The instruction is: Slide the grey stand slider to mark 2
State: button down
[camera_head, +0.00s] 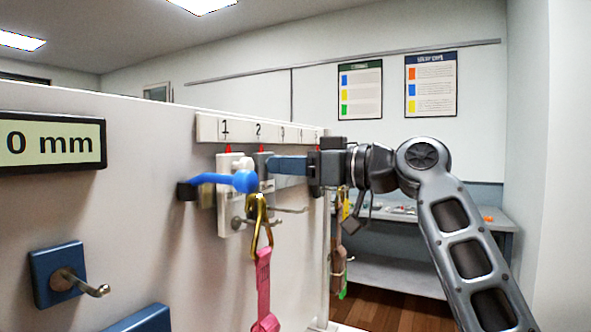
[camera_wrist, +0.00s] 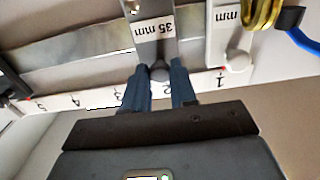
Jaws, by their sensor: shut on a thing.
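The grey stand slider (camera_wrist: 155,35) carries a 35 mm label and a round knob (camera_wrist: 160,72) at its end. In the head view its upper part (camera_head: 262,160) shows just below the numeral 2 of the white scale strip (camera_head: 208,128); my gripper hides part of it. The strip also shows in the wrist view, upside down, with the slider's knob close to the 2 (camera_wrist: 168,90). My gripper (camera_head: 271,165) has blue fingers, one on each side of the knob, and is shut on it. The fingertips also show in the wrist view (camera_wrist: 160,84).
A white stand slider (camera_head: 228,215) is close on the left, under mark 1. A blue-ended hook (camera_head: 240,181) and a brass carabiner with a pink strap (camera_head: 263,262) hang in front. A blue-backed hook (camera_head: 50,275) is lower left. The rail is bare beyond the grey slider.

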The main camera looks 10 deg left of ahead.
jog(key=c, duration=0.9)
grip_release()
jog(key=shift+s, duration=0.1)
jog(key=shift+b+v, duration=0.9)
jog(key=shift+v, duration=2.95)
